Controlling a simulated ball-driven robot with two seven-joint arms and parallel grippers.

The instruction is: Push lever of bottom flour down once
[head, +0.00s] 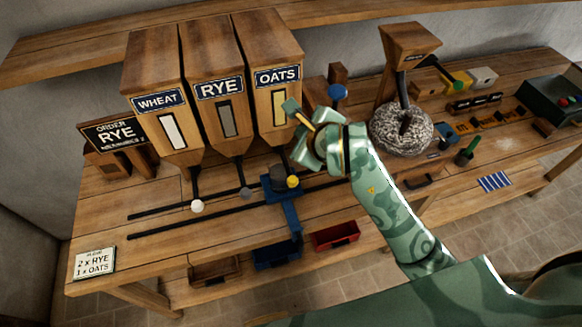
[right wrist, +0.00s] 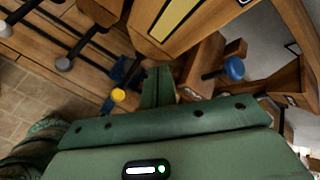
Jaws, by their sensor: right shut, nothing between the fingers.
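Three wooden hoppers stand in a row, labelled WHEAT (head: 157,102), RYE (head: 219,88) and OATS (head: 277,77). A lever with a white ball (head: 197,206) is below WHEAT, and one with a grey ball (head: 245,193) below RYE. A card (head: 94,262) reads 2 x RYE, 1 x OATS, with OATS at the bottom. My right gripper (head: 298,112) is shut and empty, in front of the OATS hopper. In the right wrist view its fingers (right wrist: 158,86) are together beside that hopper. My left gripper is out of view.
A blue knob (head: 337,91) is right of OATS. A round millstone (head: 402,130) stands further right. A red bin (head: 335,235) hangs at the bench front.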

